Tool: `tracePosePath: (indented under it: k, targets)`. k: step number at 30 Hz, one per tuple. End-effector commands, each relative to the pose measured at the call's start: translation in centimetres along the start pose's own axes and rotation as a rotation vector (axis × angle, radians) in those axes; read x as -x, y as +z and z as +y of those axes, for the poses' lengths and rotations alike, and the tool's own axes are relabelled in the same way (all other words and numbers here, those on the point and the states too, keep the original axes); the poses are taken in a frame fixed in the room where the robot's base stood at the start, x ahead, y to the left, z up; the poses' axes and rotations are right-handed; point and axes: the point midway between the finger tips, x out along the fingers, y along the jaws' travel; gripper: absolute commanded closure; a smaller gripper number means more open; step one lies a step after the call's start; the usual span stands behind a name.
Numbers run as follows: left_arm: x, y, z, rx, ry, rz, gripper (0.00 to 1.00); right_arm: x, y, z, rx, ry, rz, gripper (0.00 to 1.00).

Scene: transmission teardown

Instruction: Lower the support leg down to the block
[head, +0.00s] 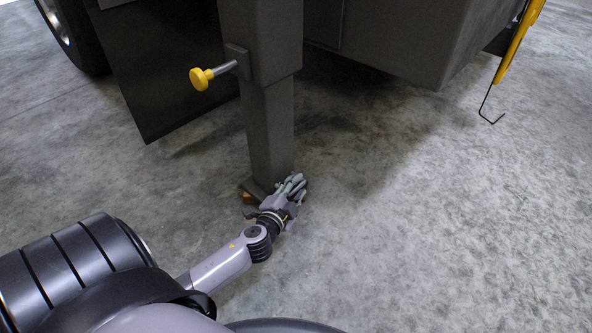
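The support leg (270,130) is a dark grey square tube that hangs upright from a wider outer sleeve (260,35). A pull pin with a yellow knob (202,78) sticks out to the left of the sleeve. The leg's lower end is close to the floor. A small brown-orange patch, apparently the block (248,198), shows under its left side; most of it is hidden. My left gripper (290,187) is at the leg's foot, on its front right side. Its fingers overlap the foot, and I cannot tell whether they grip it. My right gripper is not in view.
A dark flap (165,70) and a wheel (72,35) stand at the back left. The vehicle's grey body (410,40) overhangs at the back right. A yellow handle with a thin hooked rod (515,45) hangs at the far right. The concrete floor at right is clear.

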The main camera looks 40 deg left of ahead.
Motion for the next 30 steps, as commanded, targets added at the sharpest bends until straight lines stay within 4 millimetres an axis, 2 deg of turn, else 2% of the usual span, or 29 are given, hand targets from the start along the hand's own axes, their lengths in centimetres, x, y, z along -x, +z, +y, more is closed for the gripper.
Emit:
tracePosePath:
  k: [9, 15, 30]
  targets:
    - [4.7, 0.1, 0.2, 0.004, 0.003, -0.002, 0.69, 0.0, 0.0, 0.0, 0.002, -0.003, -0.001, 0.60]
    - [7.0, 0.1, 0.2, 0.003, 0.003, -0.003, 0.69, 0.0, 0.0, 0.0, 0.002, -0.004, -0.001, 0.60]
    - [7.3, 0.1, 0.1, 0.001, 0.002, -0.002, 0.69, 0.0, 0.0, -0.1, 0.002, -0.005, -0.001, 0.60]
